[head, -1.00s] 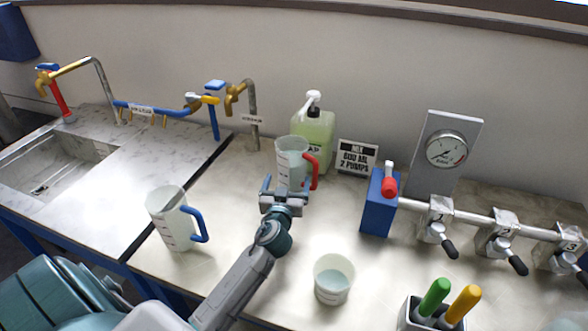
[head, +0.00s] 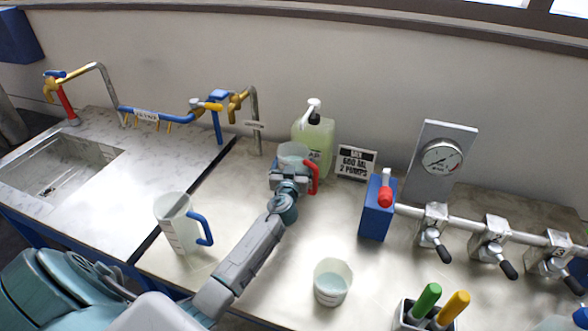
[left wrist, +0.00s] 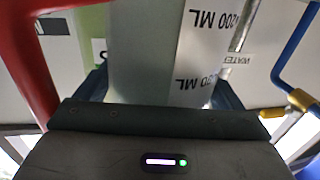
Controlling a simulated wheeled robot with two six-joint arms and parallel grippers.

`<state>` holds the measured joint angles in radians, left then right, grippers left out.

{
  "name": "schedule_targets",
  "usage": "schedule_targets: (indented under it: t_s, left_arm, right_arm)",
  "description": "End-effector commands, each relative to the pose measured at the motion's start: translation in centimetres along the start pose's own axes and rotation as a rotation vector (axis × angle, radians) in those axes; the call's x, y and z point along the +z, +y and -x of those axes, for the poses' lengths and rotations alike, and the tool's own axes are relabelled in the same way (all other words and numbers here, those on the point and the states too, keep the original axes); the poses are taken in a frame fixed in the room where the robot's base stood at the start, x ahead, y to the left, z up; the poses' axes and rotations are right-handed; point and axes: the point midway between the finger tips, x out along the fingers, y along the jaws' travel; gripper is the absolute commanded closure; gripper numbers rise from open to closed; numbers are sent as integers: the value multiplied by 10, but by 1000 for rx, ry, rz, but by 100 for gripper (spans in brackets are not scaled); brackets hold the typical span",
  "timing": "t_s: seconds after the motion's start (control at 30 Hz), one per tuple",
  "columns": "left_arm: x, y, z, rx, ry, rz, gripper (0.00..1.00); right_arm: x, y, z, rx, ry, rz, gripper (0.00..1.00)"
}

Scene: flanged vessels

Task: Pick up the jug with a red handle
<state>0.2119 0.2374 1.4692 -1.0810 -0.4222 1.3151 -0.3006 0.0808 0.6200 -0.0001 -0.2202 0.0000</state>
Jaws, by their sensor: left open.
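The jug with a red handle (head: 294,151) stands on the counter in front of the soap bottle, its red handle on the right side. My left gripper (head: 289,172) is at the jug's near side and hides its lower body. In the left wrist view the jug's white wall (left wrist: 160,60) with printed volume marks fills the space between the open fingers, and the red handle (left wrist: 28,60) is at the left. The fingers lie on either side of the jug; I cannot tell whether they touch it. My right gripper is not in view.
A green soap bottle (head: 314,140) stands close behind the jug. A blue-handled jug (head: 178,225) and a white cup (head: 332,283) stand nearer. A blue box (head: 377,208) with a valve pipe is at the right, and a sink (head: 60,165) at the left.

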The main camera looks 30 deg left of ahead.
Motion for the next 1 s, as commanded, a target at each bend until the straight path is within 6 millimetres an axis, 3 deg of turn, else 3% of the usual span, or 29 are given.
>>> schedule_targets:
  t_s: [0.17, 0.37, 0.77, 1.0]
  left_arm:
    - [0, 0, 0, 0, 0, 0, 11]
    - [-2, 0, 0, 1, 4, 0, 48]
    - [-7, 0, 0, 0, 5, 1, 48]
    - [-27, 1, 0, 1, 7, 2, 48]
  right_arm:
    - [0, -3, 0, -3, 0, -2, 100]
    - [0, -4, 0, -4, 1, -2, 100]
    - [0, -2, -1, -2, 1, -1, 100]
    - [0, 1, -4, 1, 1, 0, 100]
